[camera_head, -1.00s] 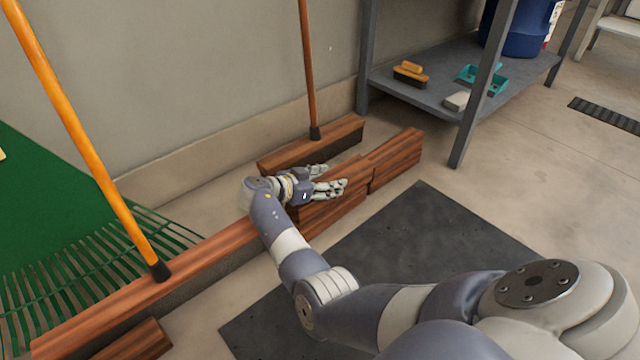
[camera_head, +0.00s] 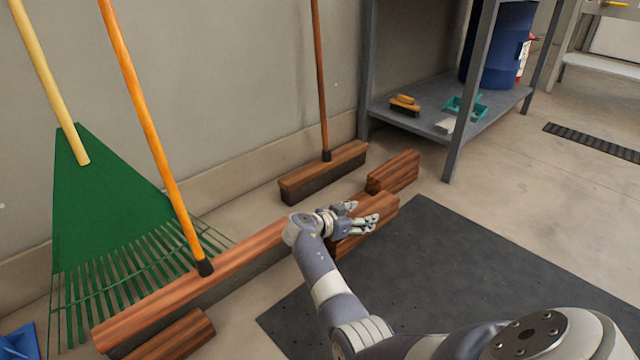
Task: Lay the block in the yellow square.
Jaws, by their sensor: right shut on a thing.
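A reddish-brown wooden block (camera_head: 382,211) is at my right gripper (camera_head: 362,222), which is shut on it. The gripper and wrist cover the block's near left part, and I cannot tell how far it is above the floor. A second similar block (camera_head: 393,173) lies on the floor just beyond it, apart from it. A third block (camera_head: 180,338) lies at the lower left, partly cut by the frame edge. I see no yellow square. My left gripper is not in view.
A broom with an orange handle and long wooden head (camera_head: 225,275) stands left of my arm. Another broom head (camera_head: 325,172) is by the wall. A green rake (camera_head: 100,200) leans at left. A grey shelf (camera_head: 425,115) stands behind. A dark mat (camera_head: 450,265) has free room.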

